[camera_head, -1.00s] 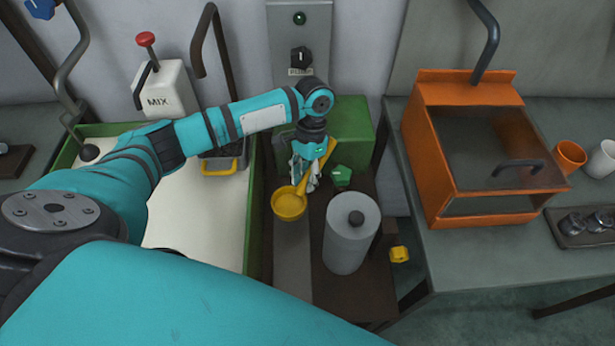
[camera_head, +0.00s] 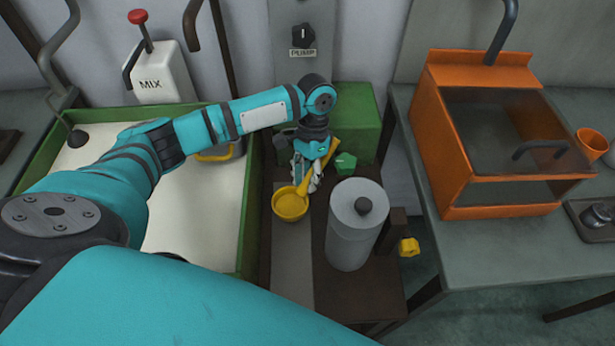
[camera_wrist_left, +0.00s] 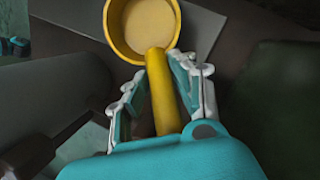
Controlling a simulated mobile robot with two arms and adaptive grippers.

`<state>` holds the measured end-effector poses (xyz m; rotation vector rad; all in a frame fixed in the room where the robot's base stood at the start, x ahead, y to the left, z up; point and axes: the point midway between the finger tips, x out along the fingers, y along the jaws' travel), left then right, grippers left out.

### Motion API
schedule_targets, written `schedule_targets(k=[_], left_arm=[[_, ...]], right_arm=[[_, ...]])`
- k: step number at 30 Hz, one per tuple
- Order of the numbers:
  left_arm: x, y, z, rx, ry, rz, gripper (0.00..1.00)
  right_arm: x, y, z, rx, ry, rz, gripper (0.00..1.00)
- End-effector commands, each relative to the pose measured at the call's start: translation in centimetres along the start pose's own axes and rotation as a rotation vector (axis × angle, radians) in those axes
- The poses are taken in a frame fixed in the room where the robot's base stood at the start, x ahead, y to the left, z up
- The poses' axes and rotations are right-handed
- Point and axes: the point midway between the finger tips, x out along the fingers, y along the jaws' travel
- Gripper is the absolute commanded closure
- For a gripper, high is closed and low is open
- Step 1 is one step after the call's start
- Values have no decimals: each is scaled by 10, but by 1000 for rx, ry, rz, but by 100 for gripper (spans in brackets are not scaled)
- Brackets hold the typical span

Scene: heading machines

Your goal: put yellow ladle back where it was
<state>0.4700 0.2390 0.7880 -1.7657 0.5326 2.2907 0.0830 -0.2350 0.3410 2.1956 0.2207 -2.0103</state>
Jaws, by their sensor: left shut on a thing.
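The yellow ladle (camera_head: 290,206) is over a grey strip on the dark brown stand, its round bowl toward me and its handle sloping up to the back right. My left gripper (camera_head: 305,178) is shut on the ladle's handle. In the left wrist view the ladle's bowl (camera_wrist_left: 142,28) lies beyond the fingertips and holds something pale yellow. The handle runs between the two fingers of my left gripper (camera_wrist_left: 158,85). I cannot tell whether the bowl touches the strip. My right gripper is not in view.
A grey cylinder (camera_head: 354,232) with a black knob stands close right of the ladle. A green box (camera_head: 352,115) is behind. A green-rimmed trough (camera_head: 205,225) of pale material is left. An orange cabinet (camera_head: 480,212) stands on the right table (camera_head: 520,252).

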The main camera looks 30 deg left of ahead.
Motion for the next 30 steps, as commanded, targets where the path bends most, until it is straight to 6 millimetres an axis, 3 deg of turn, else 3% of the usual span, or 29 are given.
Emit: schedule_targets(k=[19, 20, 21, 26, 30], left_arm=[[11, -2, -3, 1, 1, 1, 100], [11, -2, -3, 1, 1, 0, 73], [11, -2, -3, 1, 1, 0, 68], [11, -2, -3, 1, 1, 0, 47], [11, -2, -3, 0, 1, 0, 47]], right_arm=[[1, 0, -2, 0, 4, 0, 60], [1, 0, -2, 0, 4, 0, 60], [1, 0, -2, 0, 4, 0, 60], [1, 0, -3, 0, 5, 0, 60], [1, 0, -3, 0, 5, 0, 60]])
